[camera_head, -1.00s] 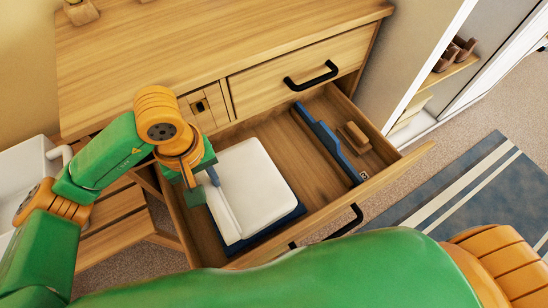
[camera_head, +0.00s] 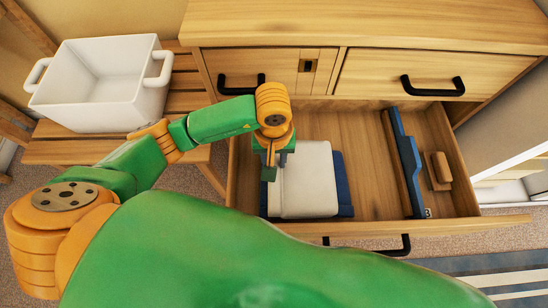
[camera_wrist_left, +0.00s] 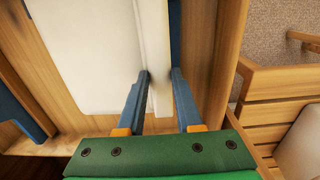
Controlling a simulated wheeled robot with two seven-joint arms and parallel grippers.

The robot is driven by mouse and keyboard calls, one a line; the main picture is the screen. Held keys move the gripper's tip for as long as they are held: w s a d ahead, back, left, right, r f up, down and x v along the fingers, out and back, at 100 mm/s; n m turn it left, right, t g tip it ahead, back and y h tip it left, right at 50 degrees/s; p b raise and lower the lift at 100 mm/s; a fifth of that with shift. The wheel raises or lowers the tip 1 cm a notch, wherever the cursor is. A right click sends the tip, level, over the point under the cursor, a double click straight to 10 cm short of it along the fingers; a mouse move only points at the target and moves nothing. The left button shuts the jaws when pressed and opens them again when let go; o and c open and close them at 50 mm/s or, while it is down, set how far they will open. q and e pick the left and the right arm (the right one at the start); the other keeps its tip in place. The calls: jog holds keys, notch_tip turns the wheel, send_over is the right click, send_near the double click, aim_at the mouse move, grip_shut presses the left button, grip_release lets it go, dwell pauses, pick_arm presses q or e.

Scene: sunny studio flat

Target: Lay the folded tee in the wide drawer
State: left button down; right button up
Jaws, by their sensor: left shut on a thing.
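The folded tee (camera_head: 304,180) is white and lies in the open wide drawer (camera_head: 365,229), on its left side, over a dark blue folded cloth (camera_head: 344,186). The blue shows along the tee's right edge in the head view. My left gripper (camera_head: 271,168) is at the tee's left edge. In the left wrist view its fingers (camera_wrist_left: 162,76) are shut on that edge of the tee (camera_wrist_left: 85,50), with white fabric between them. The tee looks flat; whether it touches the cloth below everywhere is hidden. My right gripper is out of view.
Bare drawer floor (camera_head: 365,165) lies between. A white basket (camera_head: 100,85) stands on a slatted bench at the left.

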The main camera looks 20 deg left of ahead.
pick_arm(q)
jog(key=shift+f+b, duration=0.45)
jog(key=shift+f, duration=0.05)
jog(key=c, duration=0.6)
grip_release()
jog(key=shift+r+p, duration=0.35)
jog(key=shift+p, duration=0.05)
jog(key=shift+r+p, duration=0.8)
jog(key=shift+p, duration=0.15)
notch_tip(320, 180, up, 11)
jog(key=shift+r+p, duration=0.1)
jog(key=shift+p, duration=0.55)
